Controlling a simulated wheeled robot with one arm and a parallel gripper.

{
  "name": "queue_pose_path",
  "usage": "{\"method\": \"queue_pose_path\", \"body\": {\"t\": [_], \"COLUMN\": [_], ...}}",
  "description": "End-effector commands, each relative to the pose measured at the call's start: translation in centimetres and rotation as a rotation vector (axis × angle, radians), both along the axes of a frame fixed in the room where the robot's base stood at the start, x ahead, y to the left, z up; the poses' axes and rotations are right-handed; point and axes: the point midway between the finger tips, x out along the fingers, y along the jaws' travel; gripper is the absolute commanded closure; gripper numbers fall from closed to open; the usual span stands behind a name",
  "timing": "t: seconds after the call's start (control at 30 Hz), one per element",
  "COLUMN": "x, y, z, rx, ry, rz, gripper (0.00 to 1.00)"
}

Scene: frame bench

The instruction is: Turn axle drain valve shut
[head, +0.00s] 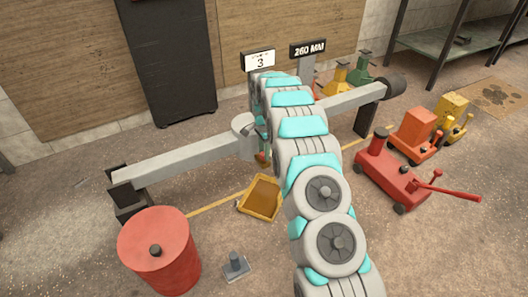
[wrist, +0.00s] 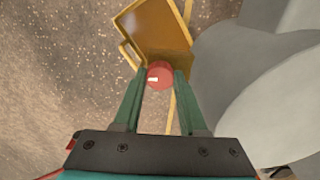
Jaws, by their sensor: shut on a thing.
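The axle drain valve shows in the wrist view as a round red knob (wrist: 160,74) with a small white mark on its left side. My gripper (wrist: 163,80) has its two green fingers on either side of the knob and is shut on it. The grey axle (head: 185,163) runs across the head view, with a rounded housing (head: 243,124) at its middle. In the head view my gripper (head: 262,158) is small beside the housing. My arm hides part of the axle, and the valve is hardly visible there. The housing also fills the right of the wrist view (wrist: 245,85).
A yellow tray (head: 261,197) lies on the floor below the valve. A red drum (head: 160,250) and a small grey stand (head: 236,266) are at the front left. A red floor jack (head: 392,181) and an orange jack (head: 415,132) stand at the right.

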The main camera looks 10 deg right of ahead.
Motion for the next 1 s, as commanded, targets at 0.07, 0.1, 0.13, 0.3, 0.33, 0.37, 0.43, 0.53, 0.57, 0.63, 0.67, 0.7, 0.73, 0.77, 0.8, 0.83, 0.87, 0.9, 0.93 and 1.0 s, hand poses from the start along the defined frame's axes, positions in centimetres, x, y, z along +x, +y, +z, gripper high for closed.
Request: {"method": "queue_pose_path", "body": {"t": [0.07,0.1,0.13,0.3,0.33,0.37,0.43,0.53,0.57,0.63,0.67,0.7,0.73,0.77,0.8,0.83,0.87,0.9,0.93,1.0], "x": [0.0,0.0,0.0,0.0,0.0,0.0,0.0,0.0,0.0,0.0,0.0,0.1,0.1,0.1,0.1,0.1,0.1,0.1,0.1,0.1], "y": [0.0,0.0,0.0,0.0,0.0,0.0,0.0,0.0,0.0,0.0,0.0,0.0,0.0,0.0,0.0,0.0,0.0,0.0,0.0,0.0], "z": [0.0,0.0,0.0,0.0,0.0,0.0,0.0,0.0,0.0,0.2,0.3,0.5,0.7,1.0,1.4,1.8,2.2,2.8,3.3,4.5], "rx": [0.000,0.001,0.001,0.001,0.001,0.001,0.001,0.000,0.000,0.000,0.000,0.001,0.001,0.001,0.000,0.000,0.001,0.001,0.001,0.000], "ry": [-0.001,-0.001,-0.001,0.000,0.000,0.000,0.000,-0.001,-0.001,-0.001,-0.001,-0.002,-0.002,-0.003,-0.003,-0.003,-0.003,-0.002,-0.002,-0.003], "rz": [-0.001,-0.001,-0.001,0.000,0.000,0.000,0.000,0.000,0.000,0.000,0.000,0.000,0.000,0.000,0.000,0.000,0.000,0.000,0.000,0.000], "gripper": [0.58,0.53,0.50,0.31,0.29,0.29,0.29,0.29,0.29,0.29,0.29,0.29,0.29,0.29,0.29,0.29,0.29,0.29,0.29,0.29]}}
